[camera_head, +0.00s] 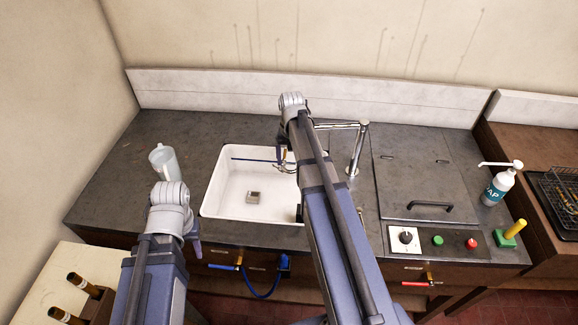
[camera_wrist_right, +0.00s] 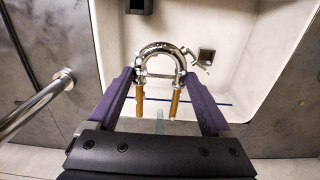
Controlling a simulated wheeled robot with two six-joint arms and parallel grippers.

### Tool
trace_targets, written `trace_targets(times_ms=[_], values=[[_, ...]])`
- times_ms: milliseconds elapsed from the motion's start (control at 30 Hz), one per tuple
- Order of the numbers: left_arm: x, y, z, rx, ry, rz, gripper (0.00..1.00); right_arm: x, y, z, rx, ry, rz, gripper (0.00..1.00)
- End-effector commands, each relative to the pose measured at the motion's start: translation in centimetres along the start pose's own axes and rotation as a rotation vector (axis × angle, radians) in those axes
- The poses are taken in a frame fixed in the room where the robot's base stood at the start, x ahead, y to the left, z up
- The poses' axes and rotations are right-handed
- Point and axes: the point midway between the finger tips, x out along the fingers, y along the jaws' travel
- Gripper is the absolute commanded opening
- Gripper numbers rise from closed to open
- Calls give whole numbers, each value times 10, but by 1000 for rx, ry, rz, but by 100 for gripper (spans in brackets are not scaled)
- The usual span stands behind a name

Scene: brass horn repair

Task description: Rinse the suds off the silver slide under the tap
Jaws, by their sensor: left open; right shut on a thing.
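The silver slide (camera_wrist_right: 160,52), a shiny U-shaped tube with two brass-coloured ends, is held between the purple fingers of my right gripper (camera_wrist_right: 160,82). In the head view my right gripper (camera_head: 284,156) is over the back right of the white sink (camera_head: 228,205), with my forearm hiding part of it. The chrome tap (camera_head: 357,148) stands right of the sink; its tube (camera_wrist_right: 36,104) also shows left of the slide in the wrist view, apart from it. I see no clear water stream, and cannot make out suds. My left gripper (camera_head: 196,243) is open, low at the sink's front left, mostly hidden.
A clear jug (camera_head: 165,163) stands left on the dark counter. A lidded tank (camera_head: 425,185), control buttons (camera_head: 437,240) and a soap bottle (camera_head: 497,188) are at right. The counter's left side is otherwise clear.

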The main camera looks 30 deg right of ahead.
Motion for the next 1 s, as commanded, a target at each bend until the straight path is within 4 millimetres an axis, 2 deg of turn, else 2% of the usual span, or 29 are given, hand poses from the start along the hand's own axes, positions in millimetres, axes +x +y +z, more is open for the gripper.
trace_targets(times_ms=[200, 600, 1000], values=[[0, 0, 0, 0, 0, 0, 48, 0, 1, -3, 4, 6, 2, 26], [0, 0, 0, 0, 0, 0, 48, 0, -6, 7, 3, 4, 1, 26], [0, 0, 0, 0, 0, 0, 48, 0, -4, 10, 3, 3, 1, 26]])
